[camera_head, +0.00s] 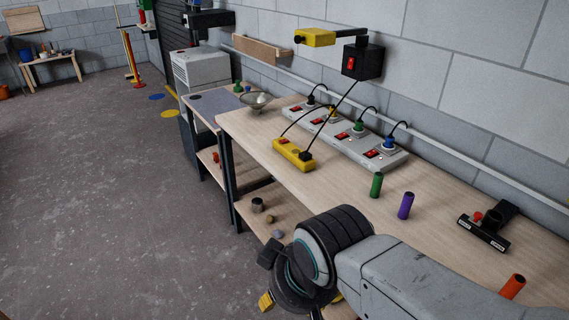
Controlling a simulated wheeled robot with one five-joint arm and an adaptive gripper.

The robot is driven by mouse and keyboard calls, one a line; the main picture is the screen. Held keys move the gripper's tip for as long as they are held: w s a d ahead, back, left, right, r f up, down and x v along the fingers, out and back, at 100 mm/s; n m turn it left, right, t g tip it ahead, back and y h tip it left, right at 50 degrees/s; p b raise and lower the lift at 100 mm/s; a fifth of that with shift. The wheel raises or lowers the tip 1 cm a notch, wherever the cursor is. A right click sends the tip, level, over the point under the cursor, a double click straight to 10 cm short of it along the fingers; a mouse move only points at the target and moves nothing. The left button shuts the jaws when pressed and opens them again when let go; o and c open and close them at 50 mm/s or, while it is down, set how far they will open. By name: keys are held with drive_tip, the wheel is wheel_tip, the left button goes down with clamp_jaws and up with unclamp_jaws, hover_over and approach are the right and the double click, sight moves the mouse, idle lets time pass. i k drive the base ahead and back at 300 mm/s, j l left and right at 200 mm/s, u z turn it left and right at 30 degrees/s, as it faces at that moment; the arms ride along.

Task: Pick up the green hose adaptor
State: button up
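The green hose adaptor (376,185) is a short green cylinder. It stands upright on the wooden workbench (460,219), just in front of the grey socket strip. A purple cylinder (405,206) of similar shape stands to its right, a small gap away. My arm crosses the bottom of the view in front of the bench. My gripper (267,301) shows only as a yellow part low beside the dark wrist joint, left of and below the adaptor and well apart from it. The rest of the gripper is hidden behind my arm.
A grey socket strip (400,161) with plugs lies along the wall. A yellow socket block (293,154) and metal bowl (257,100) are farther left. An orange cylinder (512,286) and black tool (486,228) are at right. Bare bench surrounds the two cylinders' front side.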

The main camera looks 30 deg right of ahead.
sight(378, 178)
drive_tip(key=z, duration=1.5)
